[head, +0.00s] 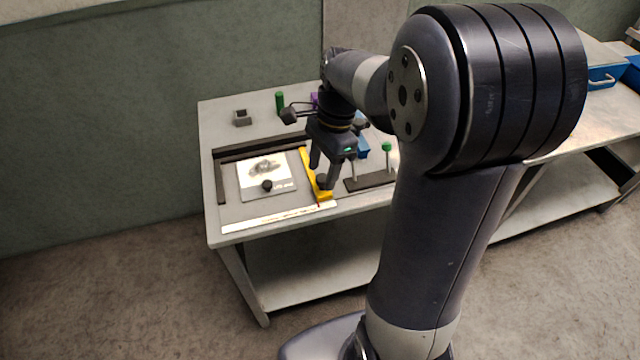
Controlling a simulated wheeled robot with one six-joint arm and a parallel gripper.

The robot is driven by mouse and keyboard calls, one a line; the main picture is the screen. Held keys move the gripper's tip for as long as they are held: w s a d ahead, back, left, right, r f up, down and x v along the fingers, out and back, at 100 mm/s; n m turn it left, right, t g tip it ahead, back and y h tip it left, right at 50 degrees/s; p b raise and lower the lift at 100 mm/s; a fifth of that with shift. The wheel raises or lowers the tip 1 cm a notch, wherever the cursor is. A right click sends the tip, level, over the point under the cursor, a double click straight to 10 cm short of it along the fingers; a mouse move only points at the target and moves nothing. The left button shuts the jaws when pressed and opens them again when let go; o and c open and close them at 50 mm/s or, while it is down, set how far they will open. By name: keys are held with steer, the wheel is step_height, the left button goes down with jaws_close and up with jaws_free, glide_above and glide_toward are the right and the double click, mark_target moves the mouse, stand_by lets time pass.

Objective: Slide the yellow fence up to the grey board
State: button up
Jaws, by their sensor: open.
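The yellow fence (308,163) is a narrow bar on the table, running from back to front along the right side of the grey board. The grey board (253,193) lies flat with a whitish picture sheet (250,173) and a dark knob (267,185) on it. A narrow gap seems to show between fence and board. My gripper (319,177) points down over the fence, fingers apart. One finger is close to the fence; whether it touches is hard to tell. The middle of the fence is partly hidden by the fingers.
A dark rail (262,146) runs behind the board and another (221,184) along its left. A pale scale strip (280,218) lies at the front edge. Right of the fence is a dark base (371,182) with a green-topped post (387,147). A green cylinder (280,102) and grey block (242,118) stand behind.

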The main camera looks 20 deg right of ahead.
step_height(320, 180, down, 10)
steer(key=s+m+y+b, duration=0.2)
steer(key=m+y+b, duration=0.1)
steer(key=y+b, duration=0.35)
steer(key=m+t+y+b, duration=0.4)
steer(key=m+t+b, duration=0.4)
steer(key=t+b, duration=0.45)
glide_toward(322, 180)
steer(key=f+t+p, duration=0.1)
steer(key=f+t, duration=0.1)
steer(key=shift+g, duration=0.25)
steer(key=x, duration=1)
steer(key=shift+w, duration=0.15)
jaws_close()
